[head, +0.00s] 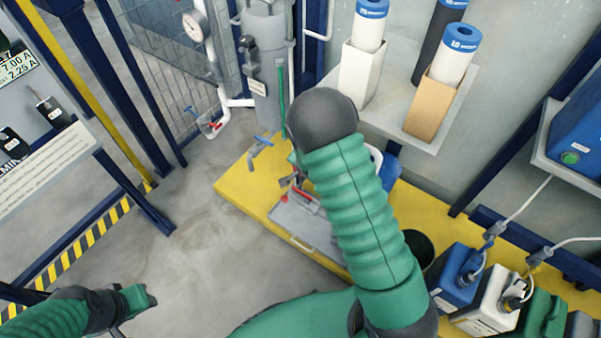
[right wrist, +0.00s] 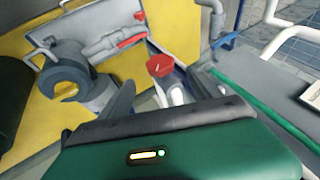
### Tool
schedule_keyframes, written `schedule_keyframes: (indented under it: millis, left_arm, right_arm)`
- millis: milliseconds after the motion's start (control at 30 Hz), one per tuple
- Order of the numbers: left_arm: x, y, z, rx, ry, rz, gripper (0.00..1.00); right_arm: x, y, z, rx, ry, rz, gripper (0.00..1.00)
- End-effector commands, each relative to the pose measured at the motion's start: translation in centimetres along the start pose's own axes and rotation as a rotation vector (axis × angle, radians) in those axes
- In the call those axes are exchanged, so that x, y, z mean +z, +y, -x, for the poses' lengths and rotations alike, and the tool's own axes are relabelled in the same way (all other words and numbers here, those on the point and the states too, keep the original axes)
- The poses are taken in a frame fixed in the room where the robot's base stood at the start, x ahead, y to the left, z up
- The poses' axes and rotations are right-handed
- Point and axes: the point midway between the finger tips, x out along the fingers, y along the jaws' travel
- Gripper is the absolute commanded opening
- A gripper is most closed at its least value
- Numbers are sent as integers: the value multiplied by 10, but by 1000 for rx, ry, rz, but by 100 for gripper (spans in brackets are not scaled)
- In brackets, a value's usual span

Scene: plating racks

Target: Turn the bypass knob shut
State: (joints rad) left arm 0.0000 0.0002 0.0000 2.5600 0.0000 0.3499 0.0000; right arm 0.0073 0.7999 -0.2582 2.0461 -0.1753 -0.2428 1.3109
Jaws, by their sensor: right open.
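A red knob (right wrist: 160,66), which looks like the bypass knob, sits on a pale stem in the right wrist view, with a short white line on its face. My right gripper (right wrist: 165,92) is open, its two dark fingers spread on either side of the stem below the knob in that picture. I cannot tell whether they touch it. In the head view my right arm covers most of this spot. My left gripper (head: 140,302) is at the lower left over the bare floor, far from the knob, and its jaw opening is unclear.
The right wrist view shows a grey tray (right wrist: 85,30) with red-handled valve parts, a round grey fitting (right wrist: 62,75) and a green pipe (right wrist: 255,105). The head view shows a yellow platform (head: 235,187), a shelf with filter cartridges (head: 398,120) and jugs at lower right.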

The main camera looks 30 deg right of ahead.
Motion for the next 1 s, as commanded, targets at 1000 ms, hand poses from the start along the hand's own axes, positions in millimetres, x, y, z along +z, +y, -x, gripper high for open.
schedule_keyframes:
  millis: [1000]
  left_arm:
    - [8, 0, -33, 0, 0, 0, 36]
  right_arm:
    - [0, 0, -86, 0, -1, 3, 34]
